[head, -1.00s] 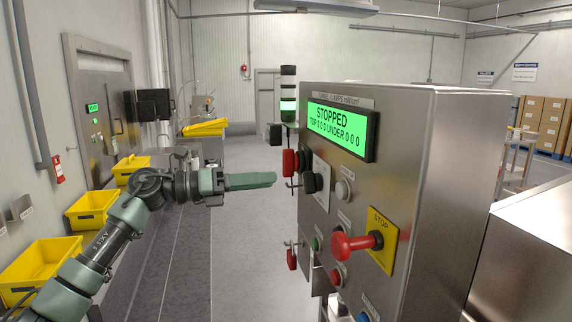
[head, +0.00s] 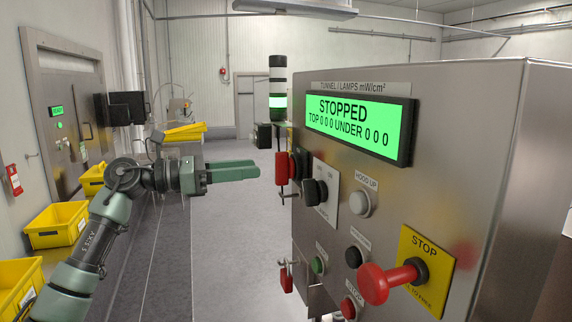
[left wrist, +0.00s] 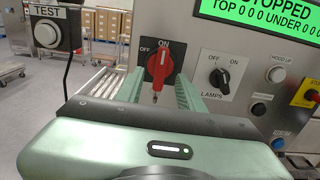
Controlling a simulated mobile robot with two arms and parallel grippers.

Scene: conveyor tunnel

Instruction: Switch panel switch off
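The red panel switch (left wrist: 160,66) sits on a dark plate marked ON at the top and OFF at the left. Its handle stands roughly upright, toward ON. It shows edge-on at the panel's left side in the head view (head: 281,168). My left gripper (head: 257,172) is open and empty, pointing right toward the switch, with a small gap before it. In the left wrist view its green fingers show on either side of the switch, and the gripper body hides what lies below. My right gripper is out of view.
The steel panel (head: 440,130) also carries a black LAMPS knob (left wrist: 219,78), a red STOP button (head: 386,281) that sticks out, and a green display (head: 345,122) reading STOPPED. A TEST box (left wrist: 47,33) is at left. Yellow bins (head: 56,225) line the left; the aisle is clear.

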